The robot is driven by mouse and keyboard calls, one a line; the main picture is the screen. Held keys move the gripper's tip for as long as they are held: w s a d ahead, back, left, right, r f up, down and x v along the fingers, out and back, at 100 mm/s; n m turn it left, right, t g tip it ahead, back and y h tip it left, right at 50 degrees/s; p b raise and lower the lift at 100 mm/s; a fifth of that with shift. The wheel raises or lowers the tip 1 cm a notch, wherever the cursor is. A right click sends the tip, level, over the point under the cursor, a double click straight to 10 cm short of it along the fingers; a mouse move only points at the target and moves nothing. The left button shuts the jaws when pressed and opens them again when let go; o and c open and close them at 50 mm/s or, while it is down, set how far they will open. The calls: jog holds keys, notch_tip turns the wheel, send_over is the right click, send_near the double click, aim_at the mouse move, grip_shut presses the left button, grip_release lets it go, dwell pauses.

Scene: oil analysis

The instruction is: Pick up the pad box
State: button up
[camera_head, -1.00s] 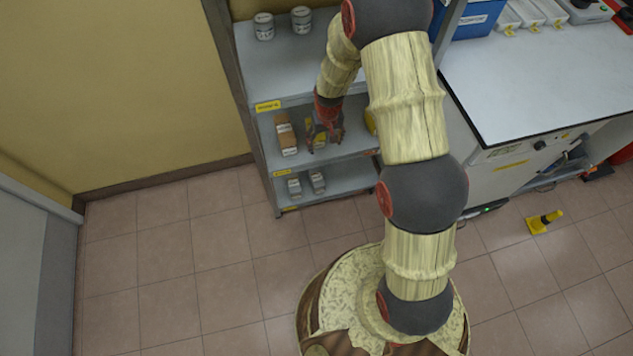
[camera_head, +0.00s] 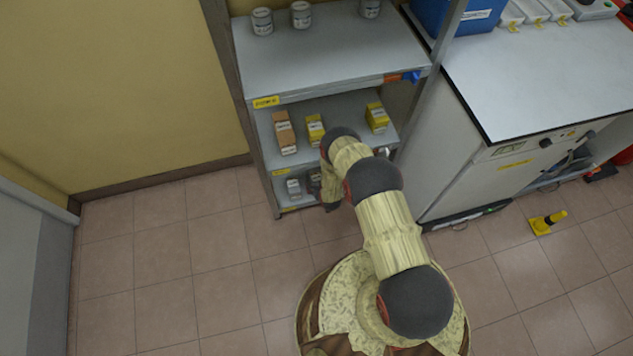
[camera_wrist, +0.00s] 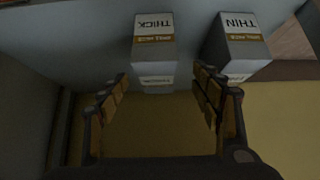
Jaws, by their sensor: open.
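Two white boxes with a brown band show in the wrist view, one labelled THICK (camera_wrist: 154,42) and one labelled THIN (camera_wrist: 236,40). No label naming a pad box is readable. My gripper (camera_wrist: 160,77) is open and empty, its fingers on either side of the picture's middle. The THICK box lies beyond the fingertips, roughly between them; the THIN box is to the right of the right finger. In the head view, a small grey-white box (camera_head: 293,187) stands on the bottom shelf; another beside it is partly hidden by my gripper (camera_head: 327,192).
The shelf unit's middle shelf (camera_head: 345,110) holds a brown box (camera_head: 284,132) and yellow boxes (camera_head: 315,130), (camera_head: 377,118) above my gripper. Jars (camera_head: 301,14) stand on the top shelf. A bench (camera_head: 545,80) is at right; a yellow floor object (camera_head: 547,222) stands below it.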

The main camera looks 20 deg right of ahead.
aim_at(316, 178)
jog(key=shift+s+f+t, duration=0.25)
jog(key=shift+f+t, duration=0.9)
jog(key=shift+t, duration=0.05)
jog(key=shift+s+f+t, duration=0.15)
jog(key=shift+s+t, duration=0.1)
jog(key=shift+t, duration=0.35)
jog(key=shift+s+t+b, duration=0.3)
jog(key=shift+s+t, duration=0.3)
jog(key=shift+t, duration=0.1)
jog(key=shift+d+r+b+x, duration=0.15)
jog(key=shift+b+x, duration=0.85)
jog(key=shift+x, duration=0.9)
jog(key=shift+d+r+b+x, duration=0.15)
jog(key=shift+b+x, duration=0.8)
jog(key=shift+x, duration=1)
jog(key=shift+w, duration=0.1)
jog(key=shift+c, duration=1.3)
jog(key=shift+r, duration=0.1)
jog(key=c, duration=1.1)
